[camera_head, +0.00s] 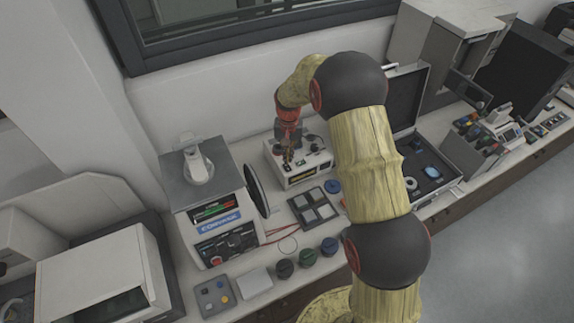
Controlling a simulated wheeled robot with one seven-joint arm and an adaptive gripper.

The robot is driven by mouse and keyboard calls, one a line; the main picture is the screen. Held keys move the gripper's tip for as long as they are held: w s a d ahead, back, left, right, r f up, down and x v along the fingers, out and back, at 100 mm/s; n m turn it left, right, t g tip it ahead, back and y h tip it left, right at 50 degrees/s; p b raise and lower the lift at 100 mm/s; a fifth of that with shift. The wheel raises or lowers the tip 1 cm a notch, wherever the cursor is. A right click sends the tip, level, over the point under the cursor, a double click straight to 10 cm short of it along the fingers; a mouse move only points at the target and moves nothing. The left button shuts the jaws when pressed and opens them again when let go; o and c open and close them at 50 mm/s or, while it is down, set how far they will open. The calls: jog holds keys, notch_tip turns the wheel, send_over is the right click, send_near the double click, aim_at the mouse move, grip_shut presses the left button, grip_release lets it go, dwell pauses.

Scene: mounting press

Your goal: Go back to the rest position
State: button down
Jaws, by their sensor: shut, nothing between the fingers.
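My arm rises from the bottom of the head camera view and bends over the bench. My gripper (287,158) points down at the front of a small white instrument box (298,172) with knobs. The fingers look close together with nothing between them. I cannot tell whether the fingertips touch the box. The mounting press (213,207), a grey-white machine with a blue label, stands to the left of the gripper, with its round dark lid (256,190) swung open on its right side.
A sectioned tray (314,208) and several round dark containers (307,258) lie in front. An open case (428,172) stands to the right, partly behind my arm. A white machine (103,277) fills the left end. The window frame (260,35) is above the bench.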

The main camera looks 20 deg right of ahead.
jog(key=shift+r+p, duration=0.3)
jog(key=shift+r, duration=0.55)
jog(key=s+r+n+t+b, duration=0.1)
jog(key=s+r+b, duration=0.3)
jog(key=s, duration=0.8)
jog(key=s+r+n+t+b, duration=0.1)
jog(key=s+r+b, duration=0.4)
jog(key=s, duration=0.7)
jog(key=s+r+n+t+b, duration=0.1)
jog(key=s+r+t+b, duration=0.2)
jog(key=s, duration=0.9)
notch_tip(320, 180, up, 4)
jog(key=shift+s+f+n+t+b, duration=0.3)
jog(key=shift+n+b, duration=0.1)
jog(key=shift+b, duration=0.4)
jog(key=c, duration=2.6)
grip_release()
jog(key=shift+w+r, duration=0.1)
